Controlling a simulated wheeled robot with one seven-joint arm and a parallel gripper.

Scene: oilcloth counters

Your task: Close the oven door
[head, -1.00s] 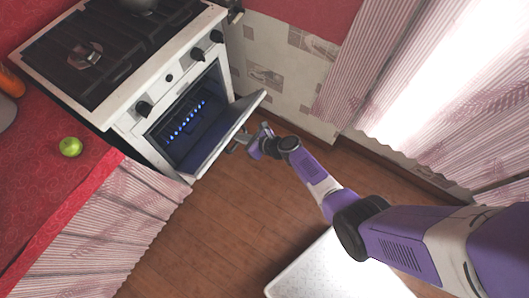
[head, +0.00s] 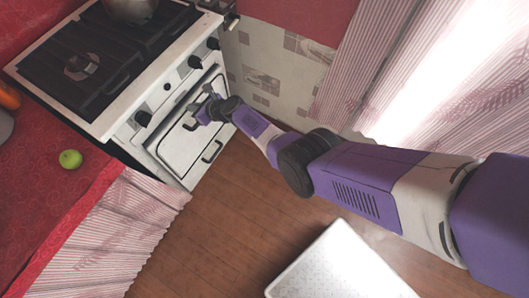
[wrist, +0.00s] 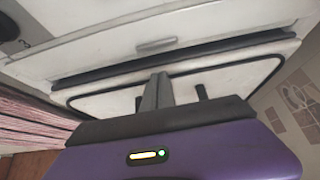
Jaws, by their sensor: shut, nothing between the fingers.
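The white oven door (head: 176,146) stands upright against the front of the stove (head: 118,108), shut or very nearly so. In the wrist view the door panel (wrist: 235,78) has a black outline, and a dark strip runs along its top edge. I cannot tell whether that strip is a narrow gap or a seal. My gripper (head: 197,108) is at the upper part of the door, with its fingers together and empty. In the wrist view the shut fingers (wrist: 157,88) point at the door and hide part of it; contact is unclear.
A pot (head: 131,10) stands on the cooktop. A green apple (head: 70,159) lies on the red counter (head: 40,200) at left. Curtains (head: 335,75) hang at right. A white panel (head: 340,265) is in the lower foreground. Wooden floor (head: 225,215) is clear before the stove.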

